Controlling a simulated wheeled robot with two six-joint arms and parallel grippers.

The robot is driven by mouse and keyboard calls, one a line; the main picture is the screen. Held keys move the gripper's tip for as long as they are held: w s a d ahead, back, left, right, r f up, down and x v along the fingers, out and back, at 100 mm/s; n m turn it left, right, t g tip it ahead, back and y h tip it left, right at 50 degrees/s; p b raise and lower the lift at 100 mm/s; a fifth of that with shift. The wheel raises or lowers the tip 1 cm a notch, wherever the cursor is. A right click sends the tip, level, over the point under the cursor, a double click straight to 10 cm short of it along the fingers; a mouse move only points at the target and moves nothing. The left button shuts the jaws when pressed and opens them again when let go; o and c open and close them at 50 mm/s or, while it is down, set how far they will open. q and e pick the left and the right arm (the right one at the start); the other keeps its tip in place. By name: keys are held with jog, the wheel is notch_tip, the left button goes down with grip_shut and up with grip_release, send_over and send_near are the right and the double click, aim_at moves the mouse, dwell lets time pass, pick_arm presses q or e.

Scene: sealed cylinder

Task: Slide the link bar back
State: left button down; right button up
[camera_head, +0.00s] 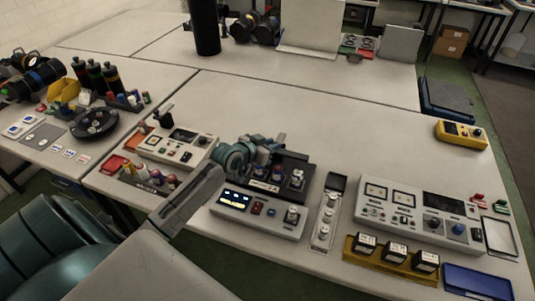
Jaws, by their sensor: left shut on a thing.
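My left arm reaches in from the lower left. Its gripper (277,168) is over a dark fixture (305,168) near the middle of the table. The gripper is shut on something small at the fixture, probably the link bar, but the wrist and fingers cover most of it. Silver round fittings (297,179) stand on the fixture just right of the gripper. I cannot make out the link bar's full shape or position. My right gripper is not in view.
A grey box with a lit display (236,199) stands in front of the fixture. A narrow tray with round parts (325,222) and a larger meter panel (421,212) stand to the right. A yellow rack (391,266) holds black blocks. The table behind the fixture is clear.

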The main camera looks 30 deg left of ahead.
pick_arm(q)
jog(key=shift+w+r, duration=0.1)
jog(key=shift+r, duration=0.05)
jog(key=c, duration=1.5)
grip_release()
jog(key=shift+o, duration=1.1)
jog(key=shift+w, duration=0.1)
jog(key=shift+f, duration=0.2)
jog(key=v, duration=1)
jog(key=shift+s+r+b, duration=0.2)
jog(key=shift+s+b, duration=0.1)
jog(key=shift+b, duration=0.15)
jog(key=shift+a, duration=0.1)
jog(key=shift+f, duration=0.1)
